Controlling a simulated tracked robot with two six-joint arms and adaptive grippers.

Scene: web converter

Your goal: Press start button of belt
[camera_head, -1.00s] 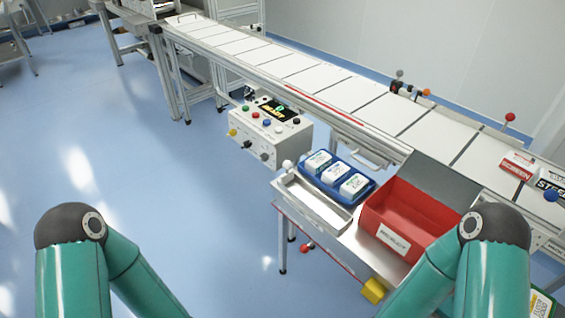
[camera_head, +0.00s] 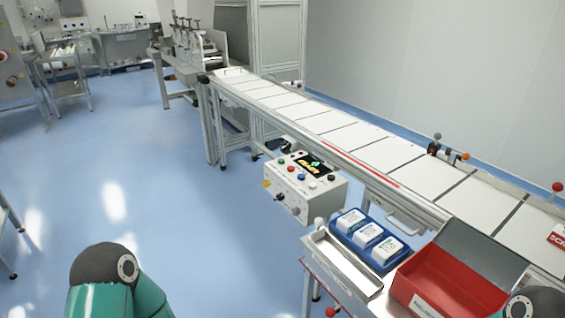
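A light grey control box (camera_head: 305,187) is fixed to the near side of the conveyor belt (camera_head: 350,138). I cannot read labels that tell which button is start. Only upper parts of my two arms show, at the bottom left and bottom right. Both grippers are out of the picture.
A side table (camera_head: 345,268) right of the control box holds a blue tray (camera_head: 345,230) with white packs and a red bin (camera_head: 450,275). Open blue floor (camera_head: 180,220) lies left of the box. A machine (camera_head: 187,60) stands at the belt's far end.

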